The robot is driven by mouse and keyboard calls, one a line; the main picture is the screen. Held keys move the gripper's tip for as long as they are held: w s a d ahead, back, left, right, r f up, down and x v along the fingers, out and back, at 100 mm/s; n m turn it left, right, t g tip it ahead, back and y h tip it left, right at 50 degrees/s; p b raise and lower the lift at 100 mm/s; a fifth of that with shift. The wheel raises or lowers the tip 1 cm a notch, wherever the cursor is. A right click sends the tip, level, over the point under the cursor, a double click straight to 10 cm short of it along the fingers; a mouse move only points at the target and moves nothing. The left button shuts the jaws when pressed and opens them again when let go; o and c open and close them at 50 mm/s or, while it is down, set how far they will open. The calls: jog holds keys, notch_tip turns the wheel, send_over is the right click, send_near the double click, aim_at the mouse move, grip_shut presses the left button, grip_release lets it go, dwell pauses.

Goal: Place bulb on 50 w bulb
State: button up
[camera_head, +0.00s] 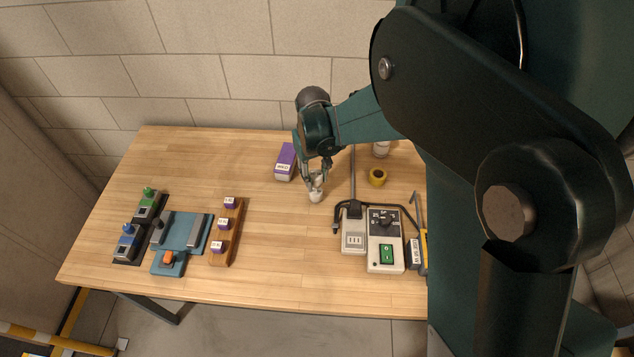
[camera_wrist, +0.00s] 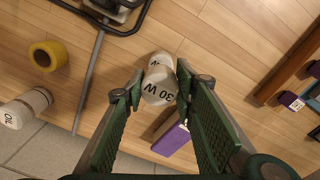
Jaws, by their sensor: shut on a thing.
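My gripper (camera_head: 316,181) is low over the middle of the wooden table. In the wrist view its fingers (camera_wrist: 159,84) are shut on a white bulb (camera_wrist: 157,90) marked "30 W". A second white rounded part (camera_wrist: 160,60) with a dark mark shows right beyond it; it may be another bulb, and I cannot tell whether the two touch. In the head view a white bulb (camera_head: 316,196) shows at the table below the fingertips. I cannot read a "50 W" mark anywhere.
A purple box (camera_head: 285,162) stands close left of my gripper. A yellow ring (camera_head: 377,177) and a white container (camera_head: 381,149) are right. Grey switch boxes (camera_head: 386,240) with a cord stand front right. A wooden rack (camera_head: 238,232) and blue device (camera_head: 181,238) are left.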

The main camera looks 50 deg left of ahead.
aim_at(316, 184)
jog(key=shift+f, duration=1.9)
jog(key=shift+f, duration=0.15)
jog(key=o, duration=0.9)
jog(key=shift+r, duration=0.2)
jog(key=shift+s+r, duration=0.15)
jog(key=shift+r, duration=5.85)
